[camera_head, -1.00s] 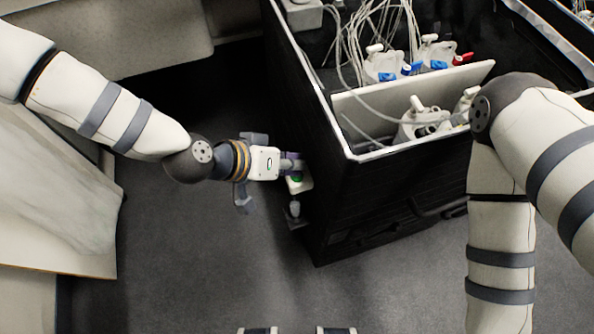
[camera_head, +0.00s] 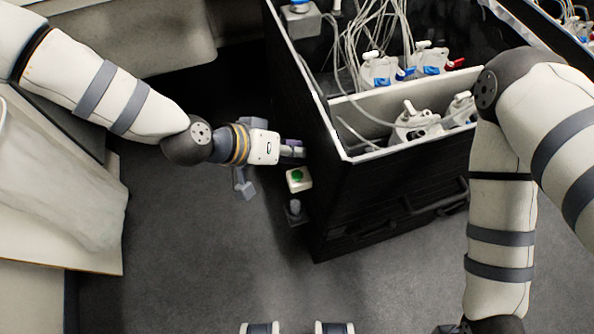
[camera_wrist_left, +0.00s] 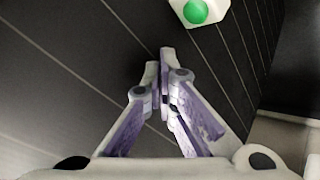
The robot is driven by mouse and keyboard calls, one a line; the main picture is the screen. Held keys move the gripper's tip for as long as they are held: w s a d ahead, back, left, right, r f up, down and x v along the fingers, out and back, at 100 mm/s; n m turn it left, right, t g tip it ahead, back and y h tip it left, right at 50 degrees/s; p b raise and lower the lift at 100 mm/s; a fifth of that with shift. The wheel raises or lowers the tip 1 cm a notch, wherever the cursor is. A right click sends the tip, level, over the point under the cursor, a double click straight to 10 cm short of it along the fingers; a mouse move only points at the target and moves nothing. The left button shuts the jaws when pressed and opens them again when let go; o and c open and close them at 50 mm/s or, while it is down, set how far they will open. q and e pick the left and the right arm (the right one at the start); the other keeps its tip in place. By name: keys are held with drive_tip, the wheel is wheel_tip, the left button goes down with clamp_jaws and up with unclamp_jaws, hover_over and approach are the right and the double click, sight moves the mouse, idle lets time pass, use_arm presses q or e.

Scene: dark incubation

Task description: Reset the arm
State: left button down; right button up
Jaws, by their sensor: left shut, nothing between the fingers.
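My left arm reaches in from the left in the head view. Its gripper (camera_head: 298,150) is beside the side wall of the black cabinet (camera_head: 345,215), above a white box with a green button (camera_head: 299,179) in the picture. In the left wrist view the gripper's fingers (camera_wrist_left: 165,75) are closed together with nothing between them. The green button (camera_wrist_left: 196,11) shows there at the top, apart from the fingertips. My right arm (camera_head: 500,215) hangs down at the right in the head view, and its gripper at the bottom edge is too cut off to read.
The open cabinet top holds white bottles with blue fittings (camera_head: 382,70) and loose tubes. A grey knob (camera_head: 295,212) sits below the button box. A pale table (camera_head: 60,190) stands at the left. Dark floor (camera_head: 200,270) is clear between table and cabinet.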

use_arm(q)
drive_tip(key=shift+r+p, duration=0.3)
drive_tip(key=shift+r, duration=0.6)
drive_tip(key=shift+f, duration=0.2)
use_arm(e)
drive_tip(key=shift+w+r, duration=0.4)
use_arm(q)
drive_tip(key=s+a+f+n+g+y+p, duration=0.1)
drive_tip(key=s+a+f, duration=0.2)
drive_tip(key=s, duration=0.4)
drive_tip(key=s+a+f+g+y, duration=0.2)
drive_tip(key=s+a+f, duration=0.1)
drive_tip(key=s, duration=0.4)
drive_tip(key=s+a+f+n+g+y+p, duration=0.1)
drive_tip(key=s+a+f, duration=0.1)
drive_tip(key=s+a, duration=0.35)
drive_tip(key=s+a+g+y, duration=0.1)
drive_tip(key=s+a+y, duration=0.1)
drive_tip(key=s+a, duration=0.3)
drive_tip(key=s+a+n+g+y, duration=0.1)
drive_tip(key=s+a, duration=0.4)
drive_tip(key=s, duration=0.5)
drive_tip(key=shift+a+r+g+y+p, duration=0.15)
drive_tip(key=shift+r+g+y+p, duration=0.2)
drive_tip(key=shift+r+g+y, duration=0.15)
use_arm(e)
drive_tip(key=shift+t, duration=0.9)
drive_tip(key=w+r, duration=0.3)
drive_tip(key=shift+w+r, duration=0.3)
drive_tip(key=shift+r, duration=0.05)
